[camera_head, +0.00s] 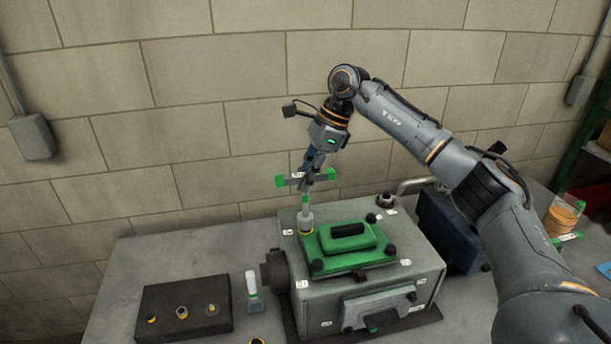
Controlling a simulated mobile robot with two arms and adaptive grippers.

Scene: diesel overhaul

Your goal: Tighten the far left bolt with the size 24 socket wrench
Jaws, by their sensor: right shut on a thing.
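My right gripper (313,171) is shut on the T-handle of the socket wrench (305,200), which has green ends and a grey shaft. The wrench points down, close to upright, with its socket at the far left corner of the green cover (322,242) on the grey engine block (411,277). The far left bolt is hidden under the socket; I cannot tell how deep it is seated. Dark bolts show at the far right (386,198), near left (317,265) and near right (389,250) corners. The size marking is unreadable. My left gripper is out of view.
A dark holder (160,330) with several round sockets lies at the left of the grey table (130,262). A dark blue case (447,235) and an orange round item (560,218) are at the right. The table's far left is clear.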

